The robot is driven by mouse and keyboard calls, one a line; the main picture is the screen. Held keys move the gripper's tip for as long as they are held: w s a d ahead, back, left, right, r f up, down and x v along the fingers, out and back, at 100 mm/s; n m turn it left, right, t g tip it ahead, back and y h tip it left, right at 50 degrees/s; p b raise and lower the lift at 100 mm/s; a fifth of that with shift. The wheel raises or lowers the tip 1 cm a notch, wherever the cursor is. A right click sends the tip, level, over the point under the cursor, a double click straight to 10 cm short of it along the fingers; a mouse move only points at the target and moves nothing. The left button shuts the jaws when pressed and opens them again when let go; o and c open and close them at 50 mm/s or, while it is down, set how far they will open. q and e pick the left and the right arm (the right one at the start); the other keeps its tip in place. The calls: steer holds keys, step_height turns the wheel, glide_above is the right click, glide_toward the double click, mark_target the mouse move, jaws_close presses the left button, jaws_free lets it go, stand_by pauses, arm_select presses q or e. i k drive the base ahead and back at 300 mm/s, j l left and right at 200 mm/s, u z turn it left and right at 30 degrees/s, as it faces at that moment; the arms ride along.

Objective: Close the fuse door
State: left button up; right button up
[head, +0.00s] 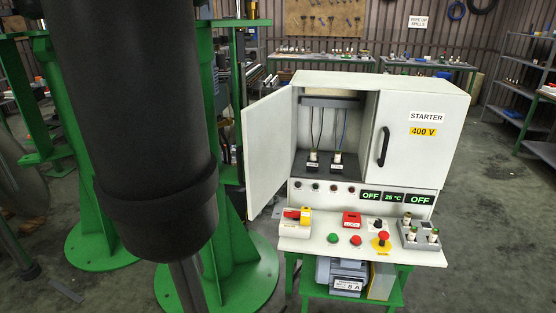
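The starter cabinet (308,84) is white and stands right of centre in the head view. Its left door, the fuse door (267,145), is swung open to the left and shows a plain white face. Inside the open bay, two fuses (312,158) (337,160) sit upright on dark bases with wires above them. The right panel (425,125) is closed; it carries "STARTER" and "400 V" labels and a black handle (383,147). Neither of my grippers is in view.
A large black cylinder (130,110) with a metal rod below blocks much of the left side. Green stands (225,260) rise behind it. The control ledge (320,245) holds buttons, switches and a grey fuse tray (420,237). Open floor (490,240) lies to the right.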

mark_target(266, 125)
steer(key=j+z, duration=0.25)
steer(key=j, duration=0.4)
steer(key=j+z, duration=0.25)
steer(key=j, duration=0.35)
steer(key=k+j+z, duration=0.25)
steer(key=j, duration=0.4)
steer(key=i+j+z, duration=0.15)
steer(key=j, duration=0.15)
steer(key=i+j+z, duration=0.15)
steer(key=j, duration=0.2)
steer(key=i+j+z, duration=0.15)
steer(key=j, duration=0.2)
steer(key=i+j+z, duration=0.15)
steer(key=j, duration=0.2)
